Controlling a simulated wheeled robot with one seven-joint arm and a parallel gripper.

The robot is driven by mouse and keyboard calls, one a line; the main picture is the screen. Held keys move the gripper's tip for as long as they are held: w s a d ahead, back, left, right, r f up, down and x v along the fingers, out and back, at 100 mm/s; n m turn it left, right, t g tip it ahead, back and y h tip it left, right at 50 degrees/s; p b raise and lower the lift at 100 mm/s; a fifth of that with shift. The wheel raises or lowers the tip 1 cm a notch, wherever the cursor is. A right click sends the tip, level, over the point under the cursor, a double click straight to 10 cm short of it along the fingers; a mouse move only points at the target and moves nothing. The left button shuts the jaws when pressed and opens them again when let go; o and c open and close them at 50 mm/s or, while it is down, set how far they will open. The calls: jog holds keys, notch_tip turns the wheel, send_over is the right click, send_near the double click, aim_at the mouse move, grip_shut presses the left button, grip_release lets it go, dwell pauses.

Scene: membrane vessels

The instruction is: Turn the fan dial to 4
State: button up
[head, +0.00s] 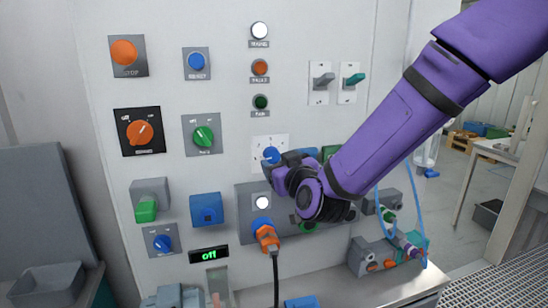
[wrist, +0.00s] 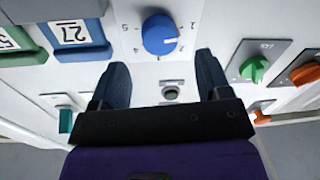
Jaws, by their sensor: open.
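The dial is a round blue knob (head: 271,155) on a white plate with printed numbers, in the middle of the wall panel. In the wrist view the blue knob (wrist: 159,33) stands at the top centre, with a pale mark on its right side and numbers around it. Which number it points to is hard to read. My gripper (wrist: 160,62) is open and empty, its two dark fingers spread to either side below the knob and apart from it. In the head view my gripper (head: 277,175) is close to the knob and partly covers its surroundings.
A green knob (head: 203,138) and an orange knob (head: 143,133) sit left of the dial. An orange plug (head: 266,236) with a black cable hangs below. A small display (head: 209,254) reads "off".

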aim_at(273, 156)
jog(key=shift+x, duration=2.4)
jog(key=c, duration=0.9)
